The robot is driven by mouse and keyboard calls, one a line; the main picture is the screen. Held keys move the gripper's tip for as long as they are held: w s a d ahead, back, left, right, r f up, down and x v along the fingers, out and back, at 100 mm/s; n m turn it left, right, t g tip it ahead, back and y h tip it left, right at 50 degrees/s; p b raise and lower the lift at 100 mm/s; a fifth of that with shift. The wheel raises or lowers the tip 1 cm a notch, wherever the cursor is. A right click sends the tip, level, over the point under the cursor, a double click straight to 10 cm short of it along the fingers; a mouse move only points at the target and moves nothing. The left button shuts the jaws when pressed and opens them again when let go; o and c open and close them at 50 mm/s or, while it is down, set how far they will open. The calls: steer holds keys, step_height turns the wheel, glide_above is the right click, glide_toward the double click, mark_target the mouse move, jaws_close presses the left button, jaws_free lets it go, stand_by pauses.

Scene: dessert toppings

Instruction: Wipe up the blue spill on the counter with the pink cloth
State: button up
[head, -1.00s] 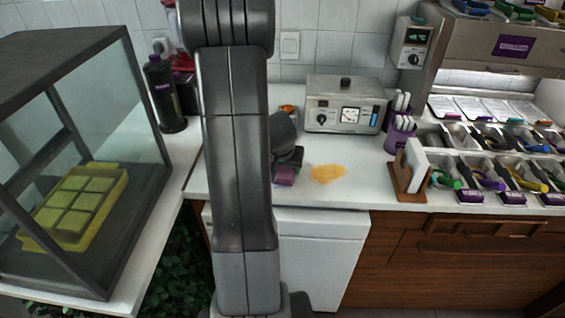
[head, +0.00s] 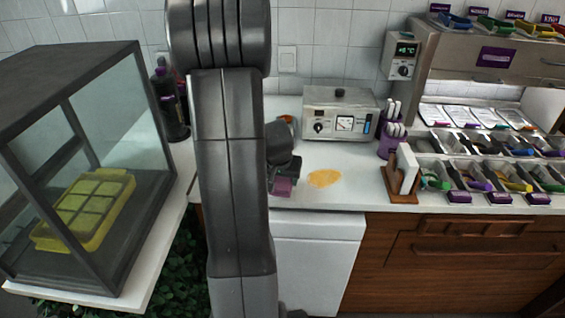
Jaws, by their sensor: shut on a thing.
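My gripper (head: 284,180) is low over the white counter (head: 350,160), partly hidden behind my arm. It is shut on a small pinkish-purple cloth (head: 283,188), which shows just below the jaws near the counter's front edge. I cannot tell whether the cloth touches the counter. A flat orange-yellow spill (head: 324,178) lies on the counter just right of the gripper, apart from the cloth in the picture. No blue spill is in view; any counter behind my arm is hidden.
A metal appliance (head: 340,113) stands behind the spill. Right of it are purple cups (head: 387,148) with white-handled utensils and a wooden holder (head: 402,196). Topping trays (head: 480,170) fill the right. A glass case (head: 110,115) stands left, near a dark bottle (head: 172,105).

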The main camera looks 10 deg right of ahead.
mark_target(282, 178)
steer(key=shift+r+p, duration=1.45)
steer(key=shift+r, duration=1.05)
